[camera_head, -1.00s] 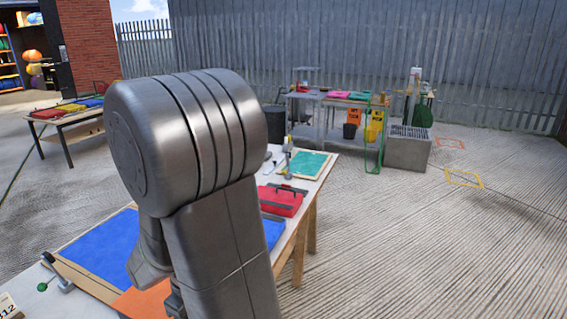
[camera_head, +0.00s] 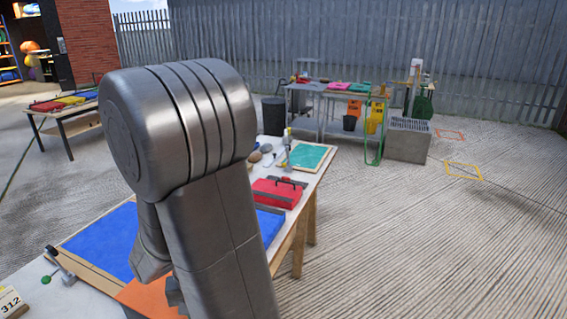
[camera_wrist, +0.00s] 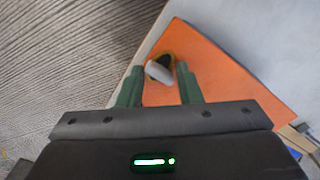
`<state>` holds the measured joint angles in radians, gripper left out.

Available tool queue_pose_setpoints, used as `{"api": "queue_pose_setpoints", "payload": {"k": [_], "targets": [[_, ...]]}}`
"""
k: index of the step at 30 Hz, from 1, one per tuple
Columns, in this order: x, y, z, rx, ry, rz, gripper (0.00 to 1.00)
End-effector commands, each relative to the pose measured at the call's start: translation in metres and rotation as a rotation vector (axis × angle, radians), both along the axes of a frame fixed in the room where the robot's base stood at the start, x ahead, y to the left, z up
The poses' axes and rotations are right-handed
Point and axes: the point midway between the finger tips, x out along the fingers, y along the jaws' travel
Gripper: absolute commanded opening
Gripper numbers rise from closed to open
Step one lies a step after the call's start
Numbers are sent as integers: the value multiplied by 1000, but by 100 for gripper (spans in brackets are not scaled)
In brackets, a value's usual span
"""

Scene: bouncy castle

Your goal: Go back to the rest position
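My gripper (camera_wrist: 160,80) shows in the wrist view as two green fingers set apart, pointing down toward an orange mat (camera_wrist: 225,75). A small pale grey and dark thing with a yellow edge (camera_wrist: 160,70) shows in the gap between the fingertips. It appears to lie on the mat, with no clear contact with either finger. In the head view my arm's large grey links cover the middle left and hide the gripper. Part of the orange mat (camera_head: 138,292) shows below the arm.
A second table (camera_head: 66,119) stands at left, a bench (camera_head: 332,127) at the back. The concrete floor at right is mostly clear.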

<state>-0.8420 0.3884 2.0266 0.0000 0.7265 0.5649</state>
Motion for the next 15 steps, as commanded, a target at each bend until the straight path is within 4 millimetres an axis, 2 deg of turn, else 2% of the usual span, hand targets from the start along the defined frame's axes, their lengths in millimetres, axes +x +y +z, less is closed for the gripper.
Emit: {"api": "queue_pose_setpoints", "payload": {"k": [15], "targets": [[0,0,1,-1,1,-419,32]]}}
